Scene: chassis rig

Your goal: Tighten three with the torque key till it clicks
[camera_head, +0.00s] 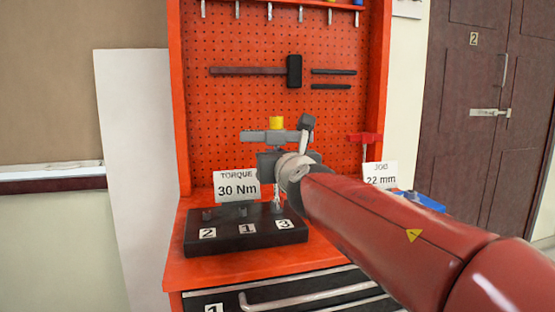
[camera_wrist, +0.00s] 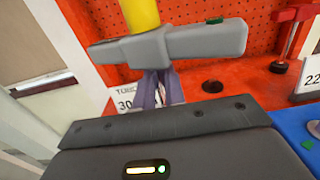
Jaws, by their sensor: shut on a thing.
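The torque key has a grey crossbar (camera_head: 262,136) and a yellow cap (camera_head: 276,122). In the wrist view its grey crossbar (camera_wrist: 185,42) spans above my fingers, with the yellow cap (camera_wrist: 142,14) on top. My gripper (camera_head: 268,163) is shut on the key below the crossbar; it also shows in the wrist view (camera_wrist: 157,90). The key looks upright. Its silver lower end (camera_head: 277,204) is at the position labelled three (camera_head: 284,224) on the dark block (camera_head: 240,245). The bolt there is hidden, and I cannot tell how fully the key sits on it.
Bolts stand at labels two (camera_head: 207,214) and one (camera_head: 243,210). A sign reads 30 Nm (camera_head: 237,189); another reads 22 mm (camera_head: 380,180). A red clamp-like tool (camera_head: 365,138) stands right. A hammer (camera_head: 292,72) hangs on the orange pegboard behind. A blue thing (camera_head: 425,201) lies right.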

